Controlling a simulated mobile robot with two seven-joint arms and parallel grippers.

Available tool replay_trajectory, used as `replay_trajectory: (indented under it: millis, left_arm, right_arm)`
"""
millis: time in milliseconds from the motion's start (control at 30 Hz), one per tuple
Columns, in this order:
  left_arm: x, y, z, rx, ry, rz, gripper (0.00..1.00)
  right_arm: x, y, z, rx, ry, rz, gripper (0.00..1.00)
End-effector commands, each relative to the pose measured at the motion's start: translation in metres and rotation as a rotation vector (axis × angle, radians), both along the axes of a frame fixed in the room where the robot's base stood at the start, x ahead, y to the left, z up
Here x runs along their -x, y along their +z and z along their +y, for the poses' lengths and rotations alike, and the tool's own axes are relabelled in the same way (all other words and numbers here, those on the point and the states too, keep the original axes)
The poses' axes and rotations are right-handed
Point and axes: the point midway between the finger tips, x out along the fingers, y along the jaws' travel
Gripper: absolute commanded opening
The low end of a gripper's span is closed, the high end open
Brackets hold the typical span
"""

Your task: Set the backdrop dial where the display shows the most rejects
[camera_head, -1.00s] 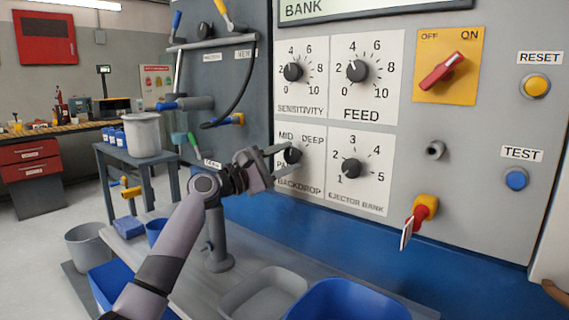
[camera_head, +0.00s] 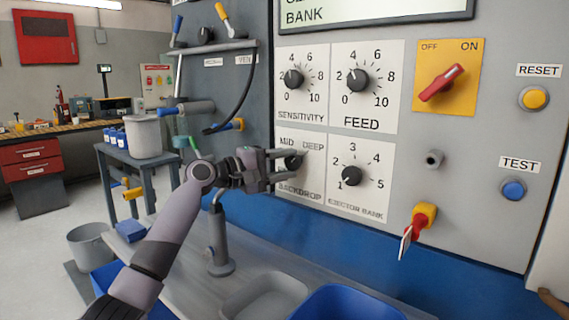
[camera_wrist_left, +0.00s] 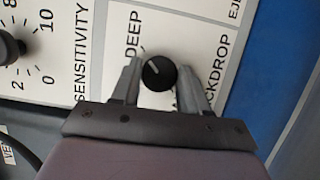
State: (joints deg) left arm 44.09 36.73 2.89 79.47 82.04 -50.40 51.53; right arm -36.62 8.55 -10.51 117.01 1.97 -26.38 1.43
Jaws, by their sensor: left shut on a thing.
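The backdrop dial (camera_head: 294,162) is a small black knob on a white label with MID and DEEP readable, low on the grey panel. My left gripper (camera_head: 284,163) is shut on it, one finger on each side. In the left wrist view the dial (camera_wrist_left: 159,75) sits between the fingertips (camera_wrist_left: 161,68), and its white mark points up-left, roughly toward the tick by DEEP. The display (camera_head: 370,10) is cut off by the top edge; only BANK reads clearly, and no reject number is visible. My right gripper is out of view.
Close by are the sensitivity dial (camera_head: 293,79), feed dial (camera_head: 357,79) and ejector bank dial (camera_head: 351,175). Further right are a red switch (camera_head: 441,83), yellow reset button (camera_head: 534,98), blue test button (camera_head: 513,190) and a key (camera_head: 413,232). Bins stand below.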

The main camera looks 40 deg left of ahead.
Motion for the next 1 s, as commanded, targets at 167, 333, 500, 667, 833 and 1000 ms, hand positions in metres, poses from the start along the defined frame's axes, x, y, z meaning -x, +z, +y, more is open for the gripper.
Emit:
replay_trajectory:
  millis: [167, 333, 500, 667, 833, 1000]
  left_arm:
    - [0.0, -0.001, 0.0, -0.005, -0.001, 0.003, 0.14]
    - [0.0, -0.001, 0.0, -0.004, -0.001, 0.003, 0.14]
    - [0.0, -0.001, 0.0, -0.002, -0.001, 0.002, 0.68]
    - [0.0, -0.001, 0.0, -0.002, 0.0, 0.001, 0.68]
    - [0.007, -0.001, 0.004, -0.002, 0.001, 0.0, 0.68]
    - [0.029, -0.003, 0.015, -0.005, 0.002, 0.002, 0.68]
  right_arm:
    - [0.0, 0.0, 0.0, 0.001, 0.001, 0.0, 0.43]
    - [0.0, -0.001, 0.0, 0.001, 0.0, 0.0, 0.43]
    - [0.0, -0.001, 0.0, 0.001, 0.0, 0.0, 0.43]
    - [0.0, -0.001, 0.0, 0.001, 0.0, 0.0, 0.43]
    - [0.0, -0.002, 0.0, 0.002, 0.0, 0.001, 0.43]
    - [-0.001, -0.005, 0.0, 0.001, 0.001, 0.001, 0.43]
